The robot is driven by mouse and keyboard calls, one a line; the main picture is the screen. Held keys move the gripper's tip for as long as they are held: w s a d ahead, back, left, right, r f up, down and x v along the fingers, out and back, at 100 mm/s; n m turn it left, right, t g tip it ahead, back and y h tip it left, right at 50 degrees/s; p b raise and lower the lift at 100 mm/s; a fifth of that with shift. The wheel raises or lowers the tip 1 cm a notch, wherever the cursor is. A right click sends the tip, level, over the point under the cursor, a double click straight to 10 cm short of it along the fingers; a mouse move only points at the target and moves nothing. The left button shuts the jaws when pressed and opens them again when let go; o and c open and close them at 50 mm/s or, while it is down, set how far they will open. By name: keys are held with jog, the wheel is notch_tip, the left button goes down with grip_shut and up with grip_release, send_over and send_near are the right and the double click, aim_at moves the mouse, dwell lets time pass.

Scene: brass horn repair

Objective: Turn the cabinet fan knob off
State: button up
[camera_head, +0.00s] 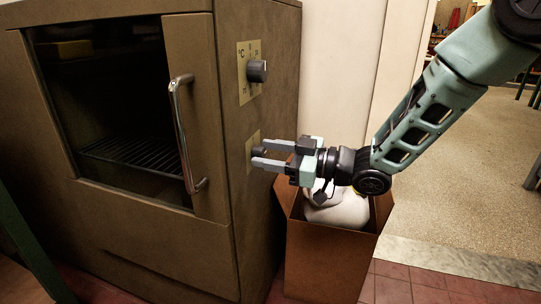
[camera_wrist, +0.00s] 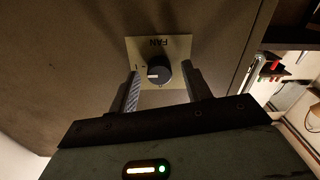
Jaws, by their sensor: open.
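The fan knob (camera_wrist: 160,71) is a dark round knob with a white pointer mark, on a pale plate marked FAN (camera_wrist: 172,43) that appears upside down in the wrist view. The pointer mark faces left in that view. My gripper (camera_wrist: 160,76) is open, one finger on each side of the knob; whether they touch it is unclear. In the head view, my gripper (camera_head: 257,157) reaches leftward to the lower plate (camera_head: 253,143) on the brown cabinet's side (camera_head: 226,130); the fingers partly hide the knob there.
Above is a second knob (camera_head: 257,71) on a temperature plate (camera_head: 243,87). The cabinet's glass door has a metal handle (camera_head: 181,130). An open brown box (camera_head: 322,262) holding pale white contents (camera_head: 340,211) stands below my gripper. Floor at the right is clear.

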jog(key=c, duration=1)
